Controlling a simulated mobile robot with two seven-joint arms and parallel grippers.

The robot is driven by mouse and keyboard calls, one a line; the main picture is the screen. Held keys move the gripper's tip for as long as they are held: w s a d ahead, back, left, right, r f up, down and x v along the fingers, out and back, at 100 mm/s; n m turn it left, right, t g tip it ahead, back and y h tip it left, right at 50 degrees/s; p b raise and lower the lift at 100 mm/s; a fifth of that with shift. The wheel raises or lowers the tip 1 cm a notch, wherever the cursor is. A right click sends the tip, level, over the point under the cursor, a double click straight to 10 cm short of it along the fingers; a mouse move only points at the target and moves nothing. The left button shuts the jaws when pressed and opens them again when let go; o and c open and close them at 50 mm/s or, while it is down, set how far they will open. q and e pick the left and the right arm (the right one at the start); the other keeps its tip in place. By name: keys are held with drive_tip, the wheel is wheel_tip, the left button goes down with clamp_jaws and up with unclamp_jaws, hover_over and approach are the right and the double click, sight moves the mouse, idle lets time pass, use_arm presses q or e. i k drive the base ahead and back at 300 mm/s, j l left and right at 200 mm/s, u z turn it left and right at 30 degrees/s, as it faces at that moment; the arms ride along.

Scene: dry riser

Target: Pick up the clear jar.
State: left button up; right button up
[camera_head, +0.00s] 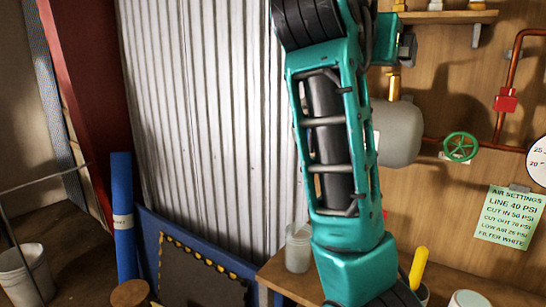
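A clear, translucent jar (297,248) stands upright near the left end of a wooden bench (272,274), low in the middle of the head view. One of my teal arms hangs down through the middle of the view, just right of the jar, and covers part of the jar's right side. Whether the arm touches the jar cannot be told. The arm runs out of the bottom edge, so its gripper is out of view. My other gripper is also out of view.
A yellow-handled object (418,268) and a whitish container top (468,298) are right of my arm. A green handwheel (460,147) and red pipe (510,75) are on the wall. A blue roll (123,215) and white bucket (25,272) stand at left.

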sight(298, 250)
drive_tip(key=k+j, duration=1)
